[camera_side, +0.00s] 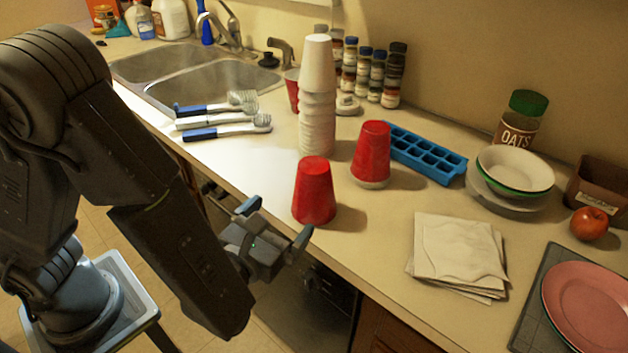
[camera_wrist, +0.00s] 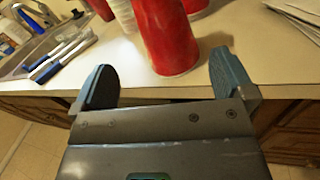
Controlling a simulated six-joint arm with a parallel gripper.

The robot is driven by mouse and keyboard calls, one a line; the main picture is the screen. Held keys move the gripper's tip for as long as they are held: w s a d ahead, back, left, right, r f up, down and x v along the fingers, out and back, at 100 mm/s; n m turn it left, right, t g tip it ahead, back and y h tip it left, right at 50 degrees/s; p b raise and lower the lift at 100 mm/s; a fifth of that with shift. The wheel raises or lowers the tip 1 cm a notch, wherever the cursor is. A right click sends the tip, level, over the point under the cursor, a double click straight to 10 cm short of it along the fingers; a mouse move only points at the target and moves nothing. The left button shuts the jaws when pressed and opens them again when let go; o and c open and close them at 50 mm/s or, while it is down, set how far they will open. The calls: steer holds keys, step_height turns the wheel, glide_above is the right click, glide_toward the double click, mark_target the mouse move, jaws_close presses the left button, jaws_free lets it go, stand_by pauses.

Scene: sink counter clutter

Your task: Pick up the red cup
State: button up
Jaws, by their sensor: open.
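A red cup (camera_side: 314,191) stands upside down near the counter's front edge in the side view. It also shows in the wrist view (camera_wrist: 167,38), just beyond and between my fingertips. A second red cup (camera_side: 371,152) stands upside down farther back, to the right, over a white rim. A third red cup (camera_side: 292,90) is partly hidden behind the tall stack of white cups (camera_side: 317,125). My gripper (camera_side: 275,222) is open and empty, just off the counter's front edge, with its fingers pointing toward the nearest red cup. I see no contact with it.
Brushes (camera_side: 228,133) lie left, by the sink (camera_side: 213,86). A blue ice tray (camera_side: 426,150), stacked bowls (camera_side: 514,170), napkins (camera_side: 458,253) and a pink plate (camera_side: 590,305) are to the right. Spice jars (camera_side: 378,72) line the wall. The counter left of the nearest cup is clear.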

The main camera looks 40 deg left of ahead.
mark_target(304, 191)
steer(key=x, duration=1.1)
steer(key=shift+w+a, duration=0.1)
steer(key=shift+w, duration=0.15)
steer(key=shift+c, duration=0.4)
steer(key=c, duration=0.7)
